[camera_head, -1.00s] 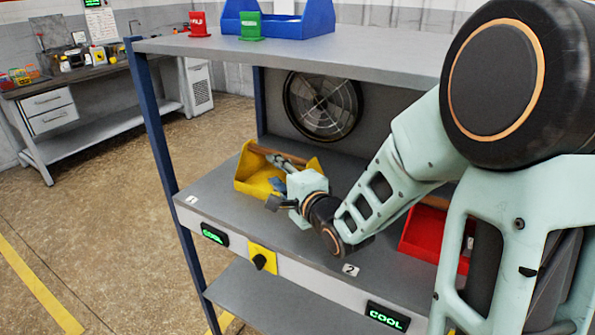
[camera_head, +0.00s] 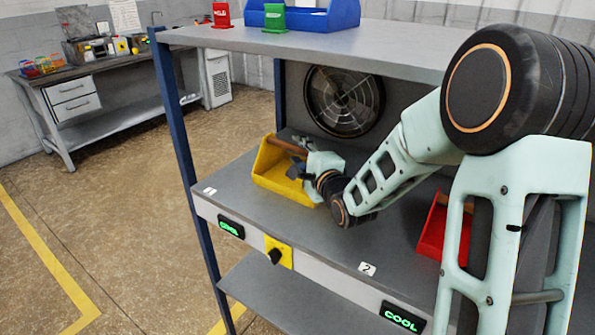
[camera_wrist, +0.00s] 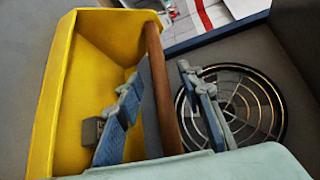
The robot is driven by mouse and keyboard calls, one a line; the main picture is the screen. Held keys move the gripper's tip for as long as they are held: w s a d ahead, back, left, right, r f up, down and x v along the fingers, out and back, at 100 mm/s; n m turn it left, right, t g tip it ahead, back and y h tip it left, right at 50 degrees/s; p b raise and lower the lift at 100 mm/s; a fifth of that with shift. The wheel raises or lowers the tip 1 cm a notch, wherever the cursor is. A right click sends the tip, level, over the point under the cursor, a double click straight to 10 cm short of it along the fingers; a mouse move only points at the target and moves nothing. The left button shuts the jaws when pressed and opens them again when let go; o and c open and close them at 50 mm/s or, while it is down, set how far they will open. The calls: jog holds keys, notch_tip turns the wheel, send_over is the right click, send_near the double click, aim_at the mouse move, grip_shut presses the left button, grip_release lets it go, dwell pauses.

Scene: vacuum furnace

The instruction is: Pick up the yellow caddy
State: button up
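The yellow caddy (camera_head: 268,168) stands on the middle shelf at its left end, by the label 1. Its brown bar handle (camera_head: 285,146) runs along the top. In the wrist view the caddy (camera_wrist: 50,95) fills the left side, with the handle (camera_wrist: 158,75) upright in the picture. My gripper (camera_wrist: 160,80) is open, with one finger on each side of the handle. The left finger reaches over the caddy's inside; the right finger stands apart from the handle. In the head view my gripper (camera_head: 298,163) is at the caddy's right side and partly hides it.
A red caddy (camera_head: 432,235) sits further right on the same shelf (camera_head: 300,230), partly behind my arm. The upper shelf (camera_head: 330,38) holds a blue bin (camera_head: 340,15) and red and green signs. A round fan (camera_head: 344,100) is behind. A yellow knob panel (camera_head: 279,252) is on the front edge.

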jog(key=shift+w+a, duration=0.2)
jog(key=shift+w, duration=0.45)
jog(key=shift+c, duration=0.4)
grip_shut()
jog(key=shift+r, duration=0.1)
